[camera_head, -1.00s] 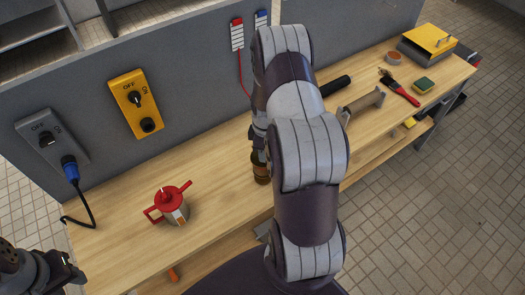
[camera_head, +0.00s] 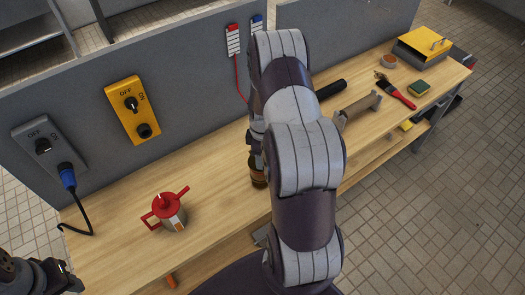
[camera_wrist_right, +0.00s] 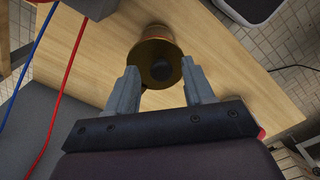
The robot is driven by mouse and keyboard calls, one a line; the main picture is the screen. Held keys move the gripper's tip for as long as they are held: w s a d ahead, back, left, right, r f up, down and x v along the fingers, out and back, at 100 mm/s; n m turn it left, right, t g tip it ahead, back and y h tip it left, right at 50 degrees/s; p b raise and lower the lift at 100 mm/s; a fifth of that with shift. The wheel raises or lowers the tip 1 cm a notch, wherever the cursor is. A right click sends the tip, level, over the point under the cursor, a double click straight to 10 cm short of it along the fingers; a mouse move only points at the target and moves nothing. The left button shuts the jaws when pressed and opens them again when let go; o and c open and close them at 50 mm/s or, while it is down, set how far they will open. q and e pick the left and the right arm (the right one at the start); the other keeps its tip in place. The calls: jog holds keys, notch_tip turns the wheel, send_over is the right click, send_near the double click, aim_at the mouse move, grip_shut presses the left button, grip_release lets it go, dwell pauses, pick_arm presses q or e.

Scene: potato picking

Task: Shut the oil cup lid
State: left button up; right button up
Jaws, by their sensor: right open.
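A small brown, brass-coloured cup (camera_head: 258,172) stands on the wooden bench, partly hidden behind my right arm in the head view. In the right wrist view the cup (camera_wrist_right: 147,52) shows a round brass rim and a dark round middle; I cannot make out how its lid sits. My right gripper (camera_wrist_right: 161,75) is open, its two fingers on either side of the cup's near edge with nothing clamped. In the head view that gripper is mostly hidden by the arm. My left gripper (camera_head: 68,279) is at the bottom left corner, away from the cup; its jaw opening is unclear.
Grey and yellow switch boxes (camera_head: 132,108) are on the panel behind. A grey-brown bracket (camera_head: 358,108), a red-handled brush (camera_head: 397,92), a sponge (camera_head: 419,89) and a yellow box (camera_head: 424,45) lie right. Bench between pot and cup is clear.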

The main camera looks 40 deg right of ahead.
notch_tip(320, 180, up, 13)
jog(key=b, duration=0.1)
jog(key=shift+f+b, duration=0.2)
jog(key=shift+b, duration=0.15)
jog(key=s+a+r+m, duration=0.1)
jog(key=s+a+m, duration=0.3)
jog(key=a, duration=0.6)
jog(key=s+a+r+m+t, duration=0.1)
jog(key=s+a+m, duration=0.2)
jog(key=a, duration=0.7)
jog(key=shift+s+r+m, duration=0.15)
jog(key=shift+s+m, duration=0.25)
jog(key=shift+s, duration=0.3)
